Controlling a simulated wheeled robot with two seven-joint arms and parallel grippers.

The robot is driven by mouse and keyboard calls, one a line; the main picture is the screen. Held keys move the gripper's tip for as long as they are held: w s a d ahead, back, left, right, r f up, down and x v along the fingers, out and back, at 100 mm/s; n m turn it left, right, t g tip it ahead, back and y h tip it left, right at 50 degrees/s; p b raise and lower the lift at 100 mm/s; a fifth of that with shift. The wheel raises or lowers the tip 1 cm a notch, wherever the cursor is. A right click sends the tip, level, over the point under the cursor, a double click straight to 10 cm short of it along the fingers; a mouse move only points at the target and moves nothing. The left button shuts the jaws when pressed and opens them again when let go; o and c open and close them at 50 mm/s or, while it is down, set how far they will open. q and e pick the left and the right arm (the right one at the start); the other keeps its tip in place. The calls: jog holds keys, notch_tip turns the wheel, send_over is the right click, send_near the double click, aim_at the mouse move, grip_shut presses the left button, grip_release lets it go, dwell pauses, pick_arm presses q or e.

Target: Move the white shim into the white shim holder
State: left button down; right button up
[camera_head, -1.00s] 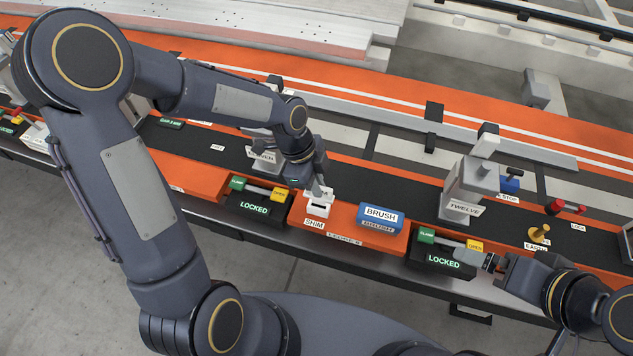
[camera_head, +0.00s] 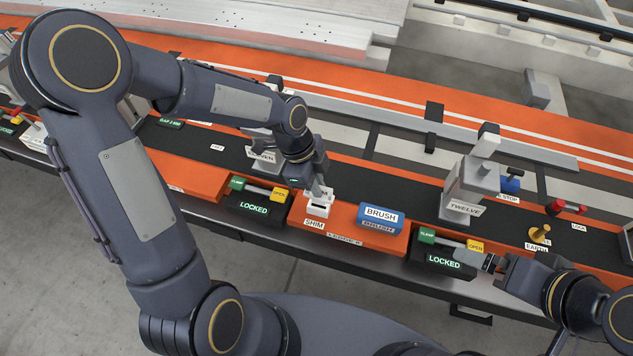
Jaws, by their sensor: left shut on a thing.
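The white shim holder (camera_head: 318,208) is a small white block with a dark slot, on the orange ledge above the SHIM label (camera_head: 314,225). My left gripper (camera_head: 319,186) is right above the holder, pointing down, and is shut on the white shim (camera_head: 322,194). Only a small part of the shim shows, with a bit of dark lettering. It is at the holder's top; I cannot tell whether its lower end is inside the slot. My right gripper (camera_head: 493,264) is at the right, beside the clamp lever by the yellow OPEN block; its fingers are too small to read.
A blue BRUSH block (camera_head: 380,217) stands right of the holder. Black LOCKED clamp units (camera_head: 255,207) (camera_head: 445,261) lie on both sides. A grey TWELVE post (camera_head: 466,190) stands behind at right. The dark strip (camera_head: 400,184) behind the holder is mostly clear.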

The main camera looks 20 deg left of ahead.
pick_arm(q)
jog(key=shift+f+b, duration=1.9)
jog(key=shift+f, duration=0.2)
jog(key=c, duration=1.4)
grip_release()
jog(key=shift+c, duration=0.2)
jog(key=shift+r, duration=0.1)
jog(key=shift+v, duration=3.85)
jog(key=shift+s, duration=0.1)
jog(key=s+a+r+n+t, duration=0.3)
jog(key=s+n, duration=0.5)
jog(key=n, duration=0.2)
jog(key=s+a+r+n+t, duration=0.2)
jog(key=s+a+r+n, duration=0.1)
jog(key=s+n, duration=0.5)
jog(key=shift+a+r+n+t, duration=0.15)
jog(key=shift+r+n+t, duration=0.2)
jog(key=shift+n, duration=0.75)
